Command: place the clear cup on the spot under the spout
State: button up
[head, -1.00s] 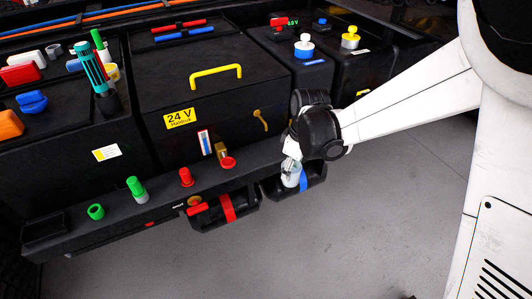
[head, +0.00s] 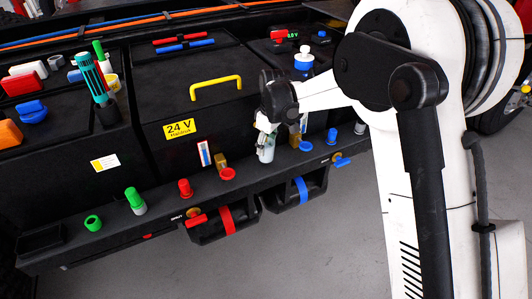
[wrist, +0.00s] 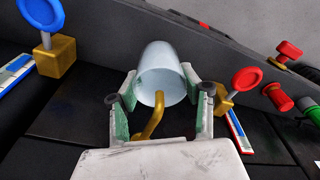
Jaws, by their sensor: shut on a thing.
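The pale clear cup (head: 266,153) is between the fingers of my gripper (head: 267,137), in front of the black box and over the ledge. In the wrist view my gripper (wrist: 162,88) is shut on the cup (wrist: 160,60), a finger on each side. The brass spout (wrist: 152,122) curves up in that picture, its tip overlapping the cup's near edge. I cannot tell whether the tip is over the cup's mouth or in front of it. In the head view my gripper hides the spout. The spot under the spout is hidden; contact between cup and ledge cannot be told.
A red ring on a brass block (head: 228,174) stands left of the cup, a blue ring (head: 305,146) to its right. Red (head: 185,188) and green (head: 134,199) fittings stand farther left on the ledge (head: 160,212). Two holders with red (head: 227,219) and blue (head: 302,190) straps hang in front.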

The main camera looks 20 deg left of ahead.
aim_at(266, 153)
jog(key=shift+f+b, duration=0.35)
jog(key=shift+f, duration=1.45)
jog(key=shift+f, duration=0.2)
jog(key=o, duration=1.1)
jog(key=shift+r, duration=0.1)
jog(key=r, duration=0.4)
jog(key=d+r+p, duration=0.1)
jog(key=r, duration=0.7)
jog(key=shift+s+d+r+p, duration=0.1)
jog(key=shift+s+d+p, duration=0.05)
jog(key=shift+p, duration=0.25)
